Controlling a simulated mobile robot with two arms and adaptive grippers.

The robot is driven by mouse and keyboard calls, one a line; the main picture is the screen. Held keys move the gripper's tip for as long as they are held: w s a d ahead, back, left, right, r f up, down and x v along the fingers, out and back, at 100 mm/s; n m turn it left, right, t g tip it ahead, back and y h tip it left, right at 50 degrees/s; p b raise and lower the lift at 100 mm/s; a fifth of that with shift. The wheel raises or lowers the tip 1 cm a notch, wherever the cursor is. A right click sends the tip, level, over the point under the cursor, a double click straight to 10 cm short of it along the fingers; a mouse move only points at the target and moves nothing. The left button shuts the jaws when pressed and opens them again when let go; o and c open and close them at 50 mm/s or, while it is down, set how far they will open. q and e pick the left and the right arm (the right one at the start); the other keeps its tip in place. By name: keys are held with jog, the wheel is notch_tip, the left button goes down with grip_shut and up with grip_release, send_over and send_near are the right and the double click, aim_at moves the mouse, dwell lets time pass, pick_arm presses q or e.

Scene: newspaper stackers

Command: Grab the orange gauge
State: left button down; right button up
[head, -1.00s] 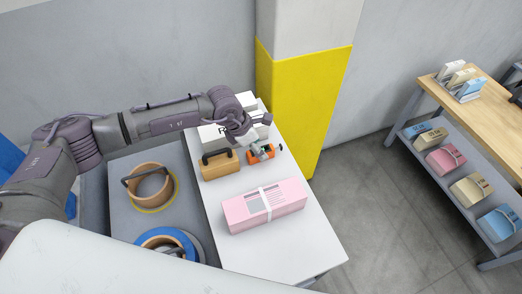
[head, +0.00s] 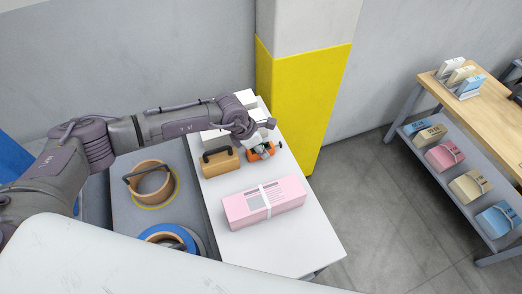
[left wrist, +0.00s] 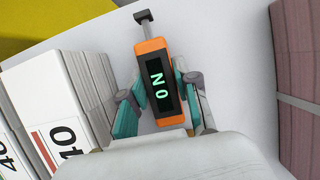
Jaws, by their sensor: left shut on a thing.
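The orange gauge (head: 262,152) is a small orange block with a dark grey plunger, on the white table near its back right edge. In the left wrist view the gauge (left wrist: 160,85) shows a black display with green characters. My left gripper (left wrist: 157,100) is shut on the gauge, one teal finger pad on each long side. In the head view my left gripper (head: 262,148) reaches down over the gauge and partly hides it. My right gripper is not in view.
A pink bundle (head: 236,211) lies at the front of the white table (head: 285,252). A tan block with a dark handle (head: 221,166) and white stacks (left wrist: 72,90) stand left of the gauge. A yellow pillar (head: 307,105) rises behind.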

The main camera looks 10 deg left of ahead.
aim_at(265, 146)
pick_arm(q)
jog(key=shift+r, duration=0.45)
notch_tip(265, 146, up, 3)
jog(key=shift+w+f+b, duration=0.1)
jog(key=shift+f+b, duration=0.1)
jog(key=shift+b, duration=0.75)
jog(key=s+d+r+b, duration=0.3)
jog(key=s+d+r, duration=0.3)
jog(key=s, duration=0.4)
jog(key=shift+d+r, duration=0.15)
jog(key=shift+r, duration=0.65)
